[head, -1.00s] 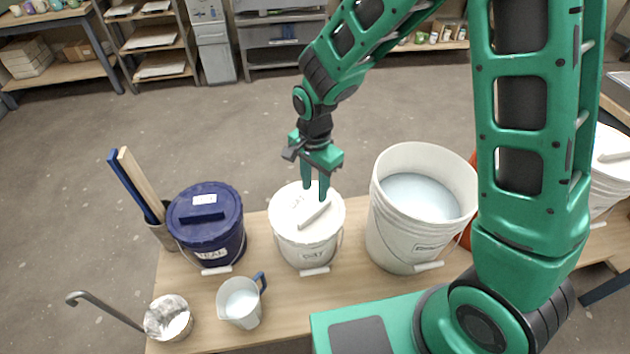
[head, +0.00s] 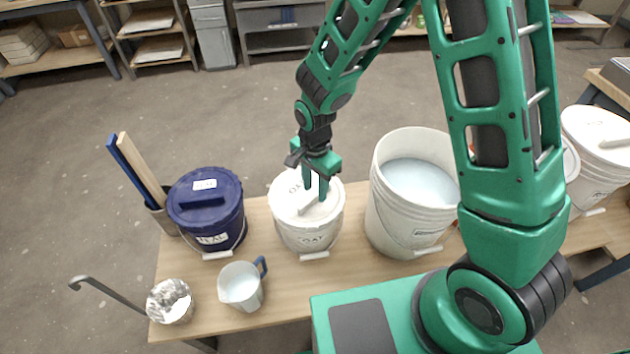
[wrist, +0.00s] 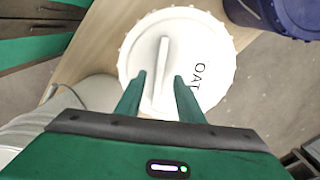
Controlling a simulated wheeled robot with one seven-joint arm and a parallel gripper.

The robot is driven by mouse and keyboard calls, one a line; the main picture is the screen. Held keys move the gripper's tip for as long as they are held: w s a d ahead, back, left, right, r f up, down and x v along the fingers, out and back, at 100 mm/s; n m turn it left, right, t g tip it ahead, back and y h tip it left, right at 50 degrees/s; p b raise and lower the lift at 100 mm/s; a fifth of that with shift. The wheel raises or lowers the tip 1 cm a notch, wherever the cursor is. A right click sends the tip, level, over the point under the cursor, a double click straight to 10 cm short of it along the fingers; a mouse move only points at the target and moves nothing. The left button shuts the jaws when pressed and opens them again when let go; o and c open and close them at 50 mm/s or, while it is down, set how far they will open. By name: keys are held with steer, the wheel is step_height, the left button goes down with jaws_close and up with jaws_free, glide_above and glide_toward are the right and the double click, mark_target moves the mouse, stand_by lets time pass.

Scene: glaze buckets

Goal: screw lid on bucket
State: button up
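A white lid (head: 281,203) with a raised bar handle sits on top of the white bucket (head: 303,236) labelled OAT. In the wrist view the lid (wrist: 212,45) carries the letters OAT and has a notched rim. My gripper (head: 315,194) is over the lid, pointing down. In the wrist view my gripper (wrist: 159,76) is open, with one finger on each side of the bar handle (wrist: 162,62) and gaps visible. Whether the fingertips reach down beside the bar is hard to tell. The lid looks level on the bucket; its thread is hidden.
A blue lidded bucket (head: 207,222) stands left of the OAT bucket, and a large open bucket (head: 395,218) of pale glaze stands right. A jug (head: 241,288), a messy cup (head: 170,302) and upright sticks (head: 140,170) are on the left. Another lidded bucket (head: 597,165) is far right.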

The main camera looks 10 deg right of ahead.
mark_target(315, 197)
steer(key=shift+f, duration=1.35)
steer(key=shift+s+f, duration=0.15)
steer(key=shift+f, duration=0.15)
steer(key=shift+s, duration=0.1)
jaws_close()
steer(key=shift+s, duration=0.1)
stand_by(0.3)
